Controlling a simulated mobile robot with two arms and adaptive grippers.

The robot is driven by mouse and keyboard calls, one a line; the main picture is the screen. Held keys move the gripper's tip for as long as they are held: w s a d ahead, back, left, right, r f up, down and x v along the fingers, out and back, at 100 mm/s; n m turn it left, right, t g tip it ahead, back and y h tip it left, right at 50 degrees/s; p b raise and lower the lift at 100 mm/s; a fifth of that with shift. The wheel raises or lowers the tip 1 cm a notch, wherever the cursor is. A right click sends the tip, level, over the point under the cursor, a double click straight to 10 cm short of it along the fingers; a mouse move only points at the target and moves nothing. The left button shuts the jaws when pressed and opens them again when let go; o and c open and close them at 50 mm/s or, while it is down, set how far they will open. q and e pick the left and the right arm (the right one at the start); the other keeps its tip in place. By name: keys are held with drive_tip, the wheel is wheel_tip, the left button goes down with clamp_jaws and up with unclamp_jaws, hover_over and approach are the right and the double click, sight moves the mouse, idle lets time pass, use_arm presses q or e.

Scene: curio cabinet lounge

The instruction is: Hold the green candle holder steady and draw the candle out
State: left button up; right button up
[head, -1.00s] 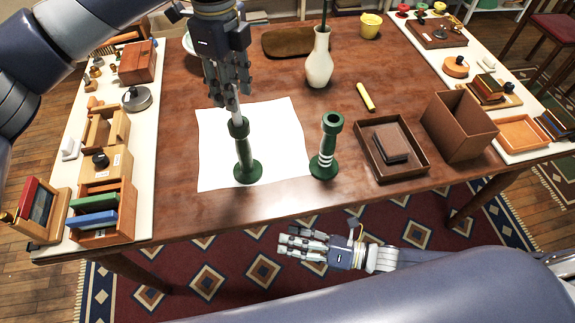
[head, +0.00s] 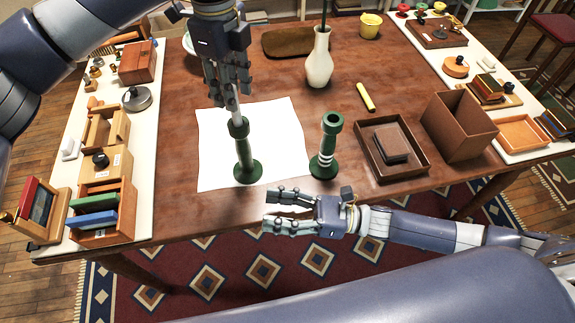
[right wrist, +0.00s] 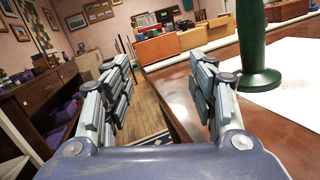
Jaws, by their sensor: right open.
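The green candle holder (head: 244,158) stands upright on a white sheet. A pale candle (head: 233,108) rises from its top. My left gripper (head: 231,84) is above the holder, its fingers closed around the candle's upper part, which they mostly hide. My right gripper (head: 270,211) is open and empty at the table's front edge, in front of the holder, with its fingers pointing left. In the right wrist view the holder's lower part (right wrist: 258,45) is to the right of the open fingers (right wrist: 166,78), apart from them.
A second green holder (head: 327,150), with white bands and an empty top, stands just right of the sheet (head: 280,140). A brown tray (head: 415,170) and an open box (head: 458,125) are further right. A white vase (head: 319,65) stands behind. Wooden boxes line the left side.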

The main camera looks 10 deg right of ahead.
sight(246, 157)
drive_tip(key=w+d+t+h, duration=0.1)
drive_tip(key=w, duration=0.2)
drive_tip(key=w+d+t+h, duration=0.1)
drive_tip(key=w+d, duration=0.1)
drive_tip(key=w, duration=0.2)
drive_tip(key=w+d, duration=0.1)
drive_tip(key=w, duration=0.2)
drive_tip(key=shift+w+d+f+t+h, duration=0.25)
drive_tip(key=shift+w+t+h, duration=0.1)
drive_tip(key=shift+t+h, duration=0.05)
drive_tip(key=x, duration=1)
drive_tip(key=shift+w+a, duration=0.2)
drive_tip(key=shift+a, duration=0.05)
clamp_jaws()
